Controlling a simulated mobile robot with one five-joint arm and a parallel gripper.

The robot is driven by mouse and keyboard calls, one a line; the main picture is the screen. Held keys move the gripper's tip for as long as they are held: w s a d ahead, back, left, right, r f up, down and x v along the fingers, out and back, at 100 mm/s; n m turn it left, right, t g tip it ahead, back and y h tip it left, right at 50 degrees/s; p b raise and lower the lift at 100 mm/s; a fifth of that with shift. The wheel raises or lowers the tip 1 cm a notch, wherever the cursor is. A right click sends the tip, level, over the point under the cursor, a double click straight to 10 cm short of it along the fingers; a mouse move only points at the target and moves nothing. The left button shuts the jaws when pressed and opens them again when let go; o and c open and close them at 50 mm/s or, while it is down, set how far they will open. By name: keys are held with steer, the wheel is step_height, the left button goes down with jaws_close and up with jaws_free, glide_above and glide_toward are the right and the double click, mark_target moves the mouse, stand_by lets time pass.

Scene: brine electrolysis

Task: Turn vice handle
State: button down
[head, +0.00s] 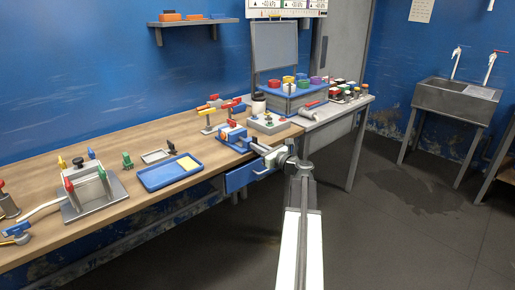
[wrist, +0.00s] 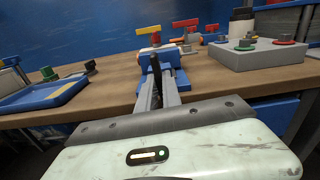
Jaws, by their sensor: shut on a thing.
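The blue vice (head: 231,133) stands at the front edge of the wooden bench, and it also shows in the wrist view (wrist: 146,60) straight ahead. My gripper (head: 257,148) reaches up to the front of the vice from the right. In the wrist view my gripper's fingers (wrist: 157,80) point at the vice front, close together. They are shut on the vice handle, which is mostly hidden between and behind them. I cannot tell the handle's angle.
Red and yellow valves (head: 213,108) stand behind the vice. A grey control box (head: 268,123) stands to its right. A blue tray (head: 168,173) lies to the left on the bench (head: 130,197). A blue drawer (head: 250,173) is below. The floor at right is clear.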

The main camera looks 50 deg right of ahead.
steer(key=n, duration=1.2)
steer(key=shift+a+f+n, duration=0.15)
steer(key=shift+n, duration=0.25)
stand_by(0.3)
steer(key=c, duration=1.5)
jaws_free()
steer(key=s, duration=0.7)
steer(key=shift+s+a, duration=0.3)
steer(key=shift+s, duration=0.1)
